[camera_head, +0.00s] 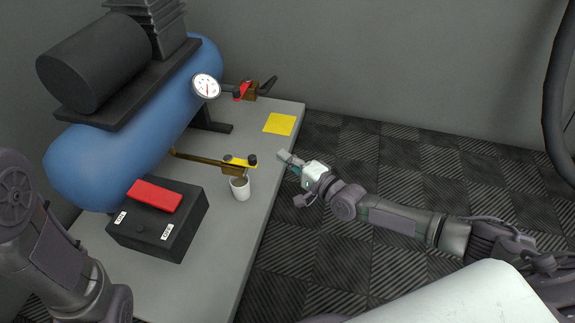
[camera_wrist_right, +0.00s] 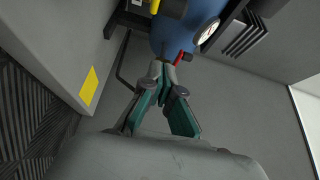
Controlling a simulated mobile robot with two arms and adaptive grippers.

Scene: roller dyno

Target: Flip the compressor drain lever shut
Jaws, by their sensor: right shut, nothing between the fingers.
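A yellow part (camera_wrist_right: 173,7) shows at the top there. My left gripper is out of view.
A second valve with a red lever (camera_head: 241,91) is at the tank's far end. A pressure gauge (camera_head: 206,87), a black box (camera_head: 160,225) with a red top piece and a yellow sheet (camera_head: 280,124) are nearby. The grey bench (camera_head: 215,255) has free room in front.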

